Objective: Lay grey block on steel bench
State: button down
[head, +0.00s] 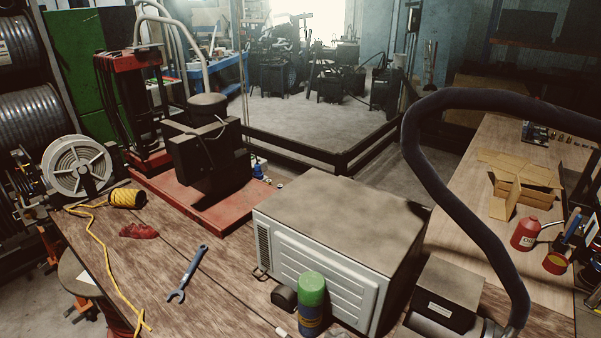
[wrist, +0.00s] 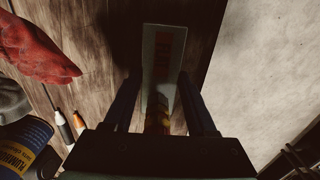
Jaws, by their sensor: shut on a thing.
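In the wrist view my gripper (wrist: 160,78) points down past a wooden top. Its two dark fingers stand either side of a pale grey block (wrist: 151,75) with a reddish patch on its face, and they are shut on it. A small yellow and red patch shows at the near end between the fingers; the view is dark there. My gripper and the block cannot be made out in the head view. No bench that is plainly steel shows; the bench tops in the head view look wooden.
The wooden workbench (head: 225,285) carries a grey-white metal cabinet (head: 340,235), a wrench (head: 187,273), a yellow rope spool (head: 126,198), a red glove (head: 139,231) and a green-topped can (head: 311,290). A second wooden bench (head: 470,235) at right holds a cardboard box (head: 525,180) and red containers.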

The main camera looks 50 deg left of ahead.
jog(key=shift+c, duration=0.6)
grip_release()
jog(key=shift+f, duration=0.1)
notch_tip(320, 180, up, 13)
jog(key=b, duration=0.1)
